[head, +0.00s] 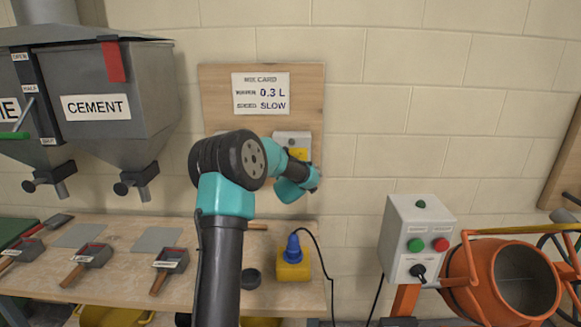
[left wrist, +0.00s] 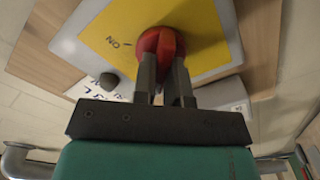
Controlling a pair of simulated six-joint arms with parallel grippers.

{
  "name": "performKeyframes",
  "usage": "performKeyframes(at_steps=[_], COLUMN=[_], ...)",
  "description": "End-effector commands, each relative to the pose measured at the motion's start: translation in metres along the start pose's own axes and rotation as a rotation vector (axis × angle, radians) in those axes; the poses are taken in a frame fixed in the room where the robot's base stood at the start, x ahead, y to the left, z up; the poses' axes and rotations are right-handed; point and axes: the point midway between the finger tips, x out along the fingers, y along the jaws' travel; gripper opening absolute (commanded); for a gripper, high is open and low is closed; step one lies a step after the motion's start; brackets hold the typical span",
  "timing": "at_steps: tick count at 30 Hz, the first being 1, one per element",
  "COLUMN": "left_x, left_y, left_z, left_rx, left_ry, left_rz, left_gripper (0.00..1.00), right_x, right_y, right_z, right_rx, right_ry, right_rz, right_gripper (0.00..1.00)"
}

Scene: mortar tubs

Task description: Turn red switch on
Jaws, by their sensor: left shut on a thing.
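The red switch (left wrist: 162,43) is a round knob on a yellow plate (left wrist: 206,32), seen in the left wrist view. The word ON and a small tick are printed on the plate, left of the knob in that view. My left gripper (left wrist: 163,70) is shut on the knob, one finger on each side. In the head view the grey switch box (head: 291,136) with its yellow plate (head: 299,153) is on a wooden wall board (head: 225,95). There my arm hides the knob and the fingertips. My right gripper is not in view.
A mix card (head: 261,93) hangs above the switch box. The cement hopper (head: 125,90) is on the left. A bench (head: 125,232) below holds scoops and a yellow socket block with a blue plug (head: 293,250). A control box (head: 415,240) and orange mixer (head: 475,285) stand right.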

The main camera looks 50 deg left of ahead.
Motion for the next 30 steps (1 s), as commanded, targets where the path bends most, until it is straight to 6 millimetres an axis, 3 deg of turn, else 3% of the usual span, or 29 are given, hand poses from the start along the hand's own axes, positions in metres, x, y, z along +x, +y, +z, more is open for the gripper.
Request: performKeyframes(at_steps=[17, 30], left_x=[-0.0001, 0.0000], left_y=[0.0004, 0.0022], left_z=[0.0000, 0.0004], left_rx=[0.073, 0.393], left_ry=[0.000, 0.000], left_rz=[0.000, 0.000], left_gripper=[0.00, 0.00], right_x=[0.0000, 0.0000], right_y=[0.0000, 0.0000], right_z=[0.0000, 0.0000], right_rx=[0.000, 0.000], right_ry=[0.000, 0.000], right_rz=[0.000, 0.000], right_gripper=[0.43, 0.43])
